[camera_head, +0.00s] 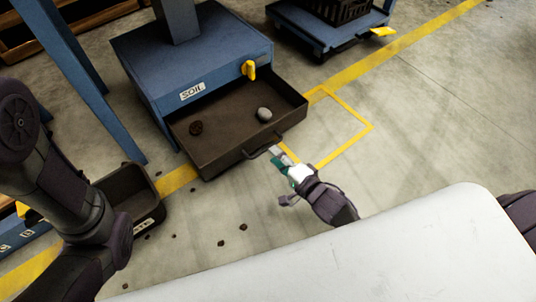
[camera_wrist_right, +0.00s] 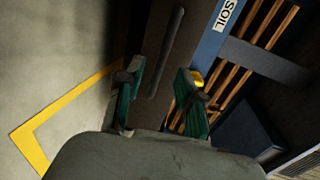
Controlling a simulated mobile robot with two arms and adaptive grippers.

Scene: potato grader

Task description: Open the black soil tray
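The black soil tray (camera_head: 222,154) is a dark drawer pulled well out of the blue cabinet (camera_head: 200,62) labelled SOIL. A grey stone (camera_head: 264,114) and a brown clod (camera_head: 196,128) lie in it. Its bar handle (camera_head: 262,146) is on the front face. My right gripper (camera_head: 279,155) is just off the handle's right end. In the right wrist view, my right gripper (camera_wrist_right: 158,78) has its green-padded fingers apart, with the handle (camera_wrist_right: 168,50) lying between them in the picture. I cannot tell how deep it sits. My left gripper is out of view.
A yellow knob (camera_head: 249,70) is on the cabinet front. A second dark bin (camera_head: 130,190) stands left of the tray. Several small clods lie on the floor below. A blue cart (camera_head: 318,32) stands at the back. Floor right of the tray, with a yellow outline (camera_head: 372,127), is clear.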

